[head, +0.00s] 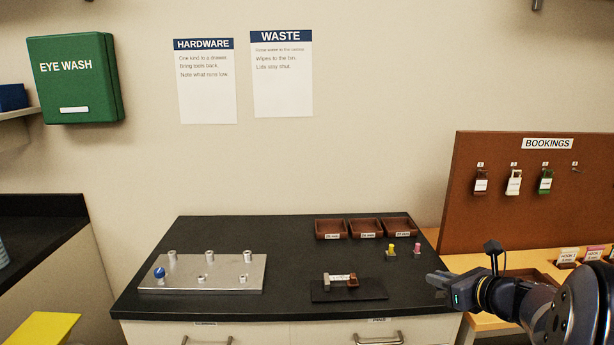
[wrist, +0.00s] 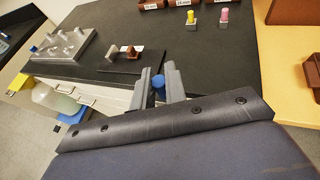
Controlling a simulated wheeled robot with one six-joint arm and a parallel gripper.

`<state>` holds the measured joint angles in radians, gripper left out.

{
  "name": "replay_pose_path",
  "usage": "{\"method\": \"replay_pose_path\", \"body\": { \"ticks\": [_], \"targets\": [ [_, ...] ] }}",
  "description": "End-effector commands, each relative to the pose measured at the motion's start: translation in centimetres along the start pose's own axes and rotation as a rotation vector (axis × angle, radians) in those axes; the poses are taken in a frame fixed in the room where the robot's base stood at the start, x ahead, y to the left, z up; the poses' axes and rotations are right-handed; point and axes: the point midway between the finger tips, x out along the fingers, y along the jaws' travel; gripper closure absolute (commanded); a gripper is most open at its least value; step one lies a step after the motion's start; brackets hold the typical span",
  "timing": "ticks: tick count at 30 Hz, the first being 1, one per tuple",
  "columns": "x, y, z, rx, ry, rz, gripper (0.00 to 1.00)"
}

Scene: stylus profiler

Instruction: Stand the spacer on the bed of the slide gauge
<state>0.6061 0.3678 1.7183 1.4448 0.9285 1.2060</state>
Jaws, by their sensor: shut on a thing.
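My gripper (head: 436,281) is at the right of the black bench, near its front right edge in the head view. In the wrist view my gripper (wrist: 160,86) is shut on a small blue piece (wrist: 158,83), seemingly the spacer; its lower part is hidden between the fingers. The piece cannot be made out in the head view. The slide gauge (head: 341,281) has a dark flat base (head: 368,289), with a grey block and a brown block on it. It also shows in the wrist view (wrist: 112,53), up and left of my gripper and apart from it.
A metal plate (head: 215,283) with several posts and a blue ball (head: 159,272) lies at the left. A yellow-topped piece (head: 391,250) and a pink-topped piece (head: 417,248) stand behind the gauge. Brown trays (head: 365,229) line the back. Bare bench separates plate and gauge.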

Motion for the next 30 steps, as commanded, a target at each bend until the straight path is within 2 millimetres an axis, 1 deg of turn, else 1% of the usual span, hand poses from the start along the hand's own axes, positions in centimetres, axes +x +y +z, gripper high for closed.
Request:
{"method": "replay_pose_path", "body": {
  "ticks": [1, 8, 14, 21, 27, 30],
  "targets": [
    [0.6, 0.6, 0.1, 0.001, 0.000, 0.006, 1.00],
    [3.0, 2.9, 0.0, 0.003, 0.002, -0.001, 1.00],
    [5.4, 5.7, -0.9, 0.014, 0.003, -0.024, 1.00],
    [7.6, 9.3, -3.3, 0.034, 0.005, -0.067, 1.00],
    [8.4, 11.4, -5.3, 0.044, 0.005, -0.098, 1.00],
    [8.6, 12.1, -6.1, 0.048, 0.004, -0.108, 1.00]
  ]
}}
